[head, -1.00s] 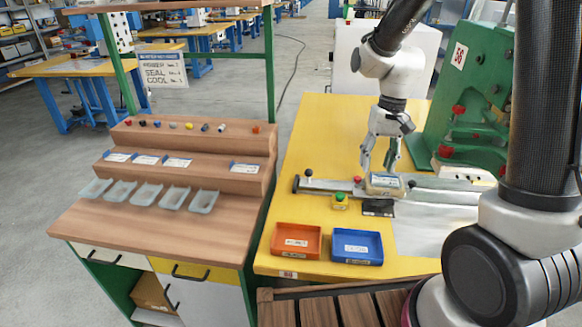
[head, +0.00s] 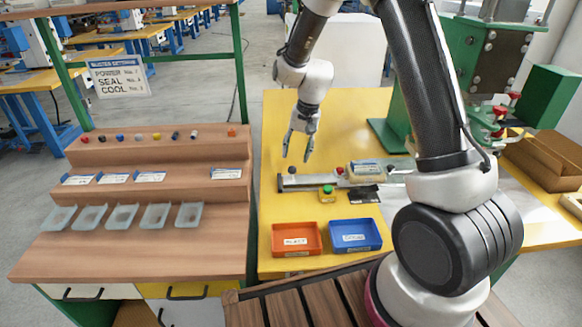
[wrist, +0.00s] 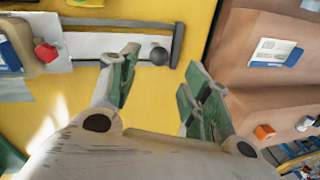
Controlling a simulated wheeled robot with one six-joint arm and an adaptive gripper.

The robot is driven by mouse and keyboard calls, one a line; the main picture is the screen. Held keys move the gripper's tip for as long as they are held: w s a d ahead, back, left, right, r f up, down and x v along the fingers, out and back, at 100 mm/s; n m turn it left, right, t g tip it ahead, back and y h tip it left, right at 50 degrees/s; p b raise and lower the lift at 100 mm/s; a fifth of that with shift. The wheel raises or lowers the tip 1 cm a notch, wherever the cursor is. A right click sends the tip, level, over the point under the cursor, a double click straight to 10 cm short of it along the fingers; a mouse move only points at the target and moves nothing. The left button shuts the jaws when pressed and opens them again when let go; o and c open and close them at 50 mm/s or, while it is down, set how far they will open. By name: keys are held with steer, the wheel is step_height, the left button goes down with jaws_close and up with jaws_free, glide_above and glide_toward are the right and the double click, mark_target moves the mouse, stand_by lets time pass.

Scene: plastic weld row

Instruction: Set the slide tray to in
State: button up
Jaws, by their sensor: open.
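The slide tray (head: 313,181) is a long grey metal strip lying on the yellow table, with a dark cross bar and a round black knob (head: 292,170) at its left end. The knob also shows in the wrist view (wrist: 159,55), close to the line between my fingertips. A pale, blue-labelled block (head: 366,168) sits farther right along the strip, beside a red knob (head: 340,170). My gripper (head: 297,157) is open and empty, pointing down above the left end of the strip. I cannot tell its exact height over the knob.
A green button box (head: 327,194) and a black pad (head: 364,195) lie in front of the strip. Orange (head: 297,239) and blue (head: 355,235) bins stand at the table's front. A green press (head: 490,60) rises at right; a wooden stepped rack (head: 160,152) stands left.

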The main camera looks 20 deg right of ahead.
mark_target(293, 167)
steer(key=f, duration=0.4)
steer(key=a+f, duration=0.1)
steer(key=f, duration=0.1)
steer(key=shift+w+f, duration=0.2)
steer(key=shift+f, duration=0.15)
steer(key=shift+c, duration=0.2)
jaws_close()
